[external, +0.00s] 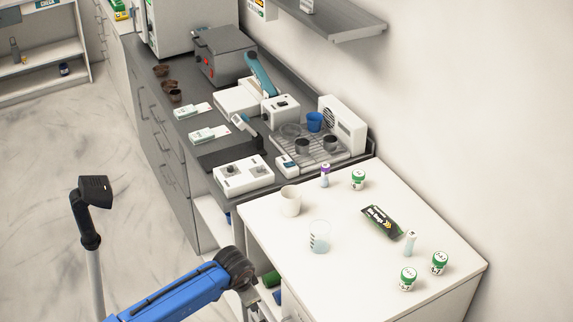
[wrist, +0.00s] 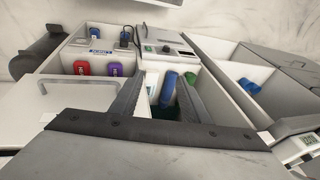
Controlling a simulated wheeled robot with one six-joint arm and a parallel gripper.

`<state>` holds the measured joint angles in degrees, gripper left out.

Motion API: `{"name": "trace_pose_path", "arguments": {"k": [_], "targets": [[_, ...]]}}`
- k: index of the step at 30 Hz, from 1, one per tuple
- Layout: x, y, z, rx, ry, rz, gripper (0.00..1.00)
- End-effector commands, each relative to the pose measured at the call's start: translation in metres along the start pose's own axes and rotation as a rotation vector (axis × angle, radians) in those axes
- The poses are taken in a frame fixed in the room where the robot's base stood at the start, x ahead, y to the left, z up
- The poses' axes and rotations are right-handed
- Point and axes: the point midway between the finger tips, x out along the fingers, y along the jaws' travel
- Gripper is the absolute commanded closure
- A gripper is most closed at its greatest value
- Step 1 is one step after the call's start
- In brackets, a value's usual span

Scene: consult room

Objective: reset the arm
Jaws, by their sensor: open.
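My gripper (wrist: 159,82) is open in the wrist view, with its two dark fingers apart and nothing held between them. Beyond and between the fingers is a white-walled bin with a blue item (wrist: 168,88) and a green item (wrist: 190,79) in it. I cannot tell how far above the bin the fingertips are. In the external view my blue arm (external: 180,295) reaches in from the bottom edge, and its dark joint (external: 236,266) is beside the white table's left side. The gripper itself is not clear there.
The white table (external: 350,285) holds a cup (external: 290,200), a beaker (external: 319,237), a dark packet (external: 381,222) and several green-lidded jars. A grey counter behind carries devices and a drip tray. Shelves with coloured items lie under the table edge.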

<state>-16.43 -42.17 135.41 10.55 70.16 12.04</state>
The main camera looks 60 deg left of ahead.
Motion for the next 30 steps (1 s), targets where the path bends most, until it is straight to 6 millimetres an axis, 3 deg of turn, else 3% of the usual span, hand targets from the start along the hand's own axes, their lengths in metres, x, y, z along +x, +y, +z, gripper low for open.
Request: {"name": "trace_pose_path", "arguments": {"k": [6, 18, 23, 30], "targets": [[0.023, 0.035, 0.000, 0.018, 0.064, 0.061, 0.58], [0.048, 0.105, -0.011, -0.005, 0.163, 0.220, 0.58], [0.051, 0.117, -0.011, -0.014, 0.175, 0.248, 0.58], [0.051, 0.117, -0.011, -0.016, 0.176, 0.250, 0.58]]}}
